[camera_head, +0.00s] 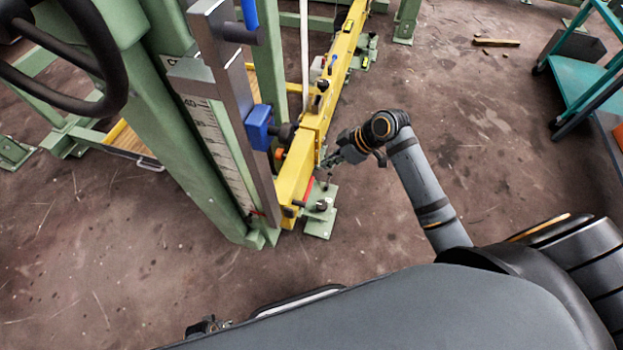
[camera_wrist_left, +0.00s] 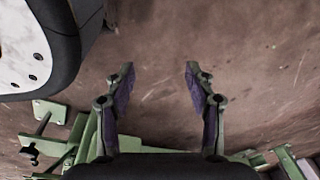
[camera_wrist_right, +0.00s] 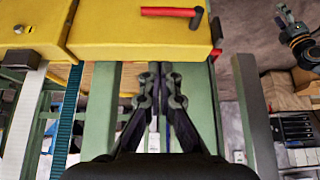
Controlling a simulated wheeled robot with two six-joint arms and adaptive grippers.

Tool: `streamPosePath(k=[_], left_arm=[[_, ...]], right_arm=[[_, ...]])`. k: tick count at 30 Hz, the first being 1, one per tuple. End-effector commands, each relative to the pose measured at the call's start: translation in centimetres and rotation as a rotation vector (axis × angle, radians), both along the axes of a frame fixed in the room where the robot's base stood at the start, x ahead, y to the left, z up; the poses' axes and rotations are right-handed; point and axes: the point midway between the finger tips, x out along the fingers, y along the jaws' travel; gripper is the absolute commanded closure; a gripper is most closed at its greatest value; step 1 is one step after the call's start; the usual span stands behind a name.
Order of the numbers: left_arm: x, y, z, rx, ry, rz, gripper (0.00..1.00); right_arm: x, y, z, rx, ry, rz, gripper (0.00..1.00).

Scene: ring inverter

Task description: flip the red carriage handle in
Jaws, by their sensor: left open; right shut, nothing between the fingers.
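The red carriage handle (camera_wrist_right: 170,12) shows in the right wrist view as a red bar lying along the face of the yellow carriage (camera_wrist_right: 120,35), with a short bent end at right. In the head view the handle (camera_head: 308,188) is a small red strip low on the yellow beam (camera_head: 296,168). My right gripper (camera_head: 332,160) is beside the beam, above the handle in the picture. In the right wrist view its fingers (camera_wrist_right: 160,72) are shut and empty, below the handle and apart from it. My left gripper (camera_wrist_left: 159,70) is open and empty over the floor.
A green post with a scale (camera_head: 215,140) and a blue clamp (camera_head: 259,128) stand left of the beam. A green foot plate (camera_head: 322,215) is below it. A teal cart (camera_head: 580,60) stands at far right. The floor between is clear.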

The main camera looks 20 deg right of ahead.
Motion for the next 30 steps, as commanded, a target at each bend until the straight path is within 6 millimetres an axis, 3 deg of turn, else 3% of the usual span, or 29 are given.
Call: streamPosePath(k=[5,10,17,24,30], left_arm=[[0.6,-0.1,-0.1,0.0,-0.006,0.0,0.45],[1.9,-0.2,0.3,-0.001,-0.01,-0.001,0.45],[4.4,-1.1,2.7,-0.014,-0.008,0.0,0.45],[5.8,-1.8,5.1,-0.025,-0.002,0.0,0.45],[6.1,-2.0,5.8,-0.028,0.002,0.0,0.45]], right_arm=[[0.5,0.8,-1.5,0.005,0.001,-0.004,1.0],[1.5,2.5,-4.5,0.007,0.003,-0.003,1.0],[3.1,4.7,-8.6,0.005,0.002,-0.003,1.0],[2.7,4.1,-11.8,-0.002,0.001,-0.002,1.0],[2.6,4.0,-12.4,-0.001,0.001,-0.002,1.0]])
